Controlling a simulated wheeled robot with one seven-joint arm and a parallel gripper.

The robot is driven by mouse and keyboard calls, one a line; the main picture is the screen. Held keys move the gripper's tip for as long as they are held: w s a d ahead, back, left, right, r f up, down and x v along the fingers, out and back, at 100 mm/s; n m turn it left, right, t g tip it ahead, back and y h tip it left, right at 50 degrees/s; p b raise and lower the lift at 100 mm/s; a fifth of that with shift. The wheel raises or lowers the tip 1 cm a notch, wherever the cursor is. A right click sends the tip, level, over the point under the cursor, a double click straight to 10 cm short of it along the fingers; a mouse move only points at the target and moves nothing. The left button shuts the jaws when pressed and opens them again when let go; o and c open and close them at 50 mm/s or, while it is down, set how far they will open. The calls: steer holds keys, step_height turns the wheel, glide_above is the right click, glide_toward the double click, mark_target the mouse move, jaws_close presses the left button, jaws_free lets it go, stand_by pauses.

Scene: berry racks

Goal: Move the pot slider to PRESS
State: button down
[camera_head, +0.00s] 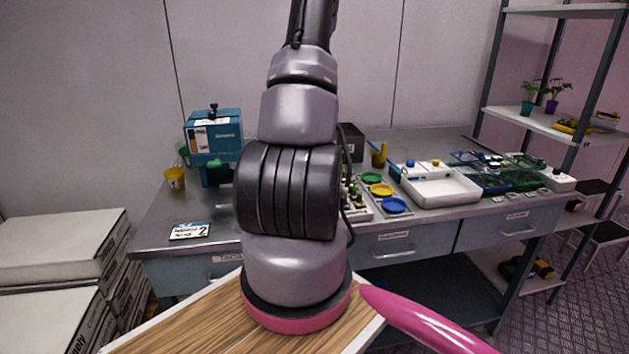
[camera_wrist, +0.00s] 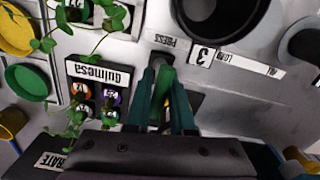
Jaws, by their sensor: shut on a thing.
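In the wrist view my gripper (camera_wrist: 164,72) has its teal fingers close together on a small grey-green part, which looks like the pot slider's handle (camera_wrist: 161,59). The fingers hide most of it. This part sits right beside the PRESS label (camera_wrist: 163,41) on a pale panel. The LOAD label (camera_wrist: 236,62) lies to the right, past a white tag with a 3 (camera_wrist: 203,54). A dark round opening or pot (camera_wrist: 218,14) is at the top, right of the PRESS label. In the head view my arm hides the gripper and the slider.
A black-framed holder (camera_wrist: 97,93) with small coloured round items and trailing green leaves is left of the fingers. A dark cylinder (camera_wrist: 304,46) is at the right.

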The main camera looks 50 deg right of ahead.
steer(key=shift+s+d, duration=0.1)
steer(key=shift+d, duration=0.2)
steer(key=c, duration=0.8)
jaws_free()
steer(key=shift+r, duration=0.1)
step_height(320, 180, up, 11)
steer(key=shift+f, duration=0.15)
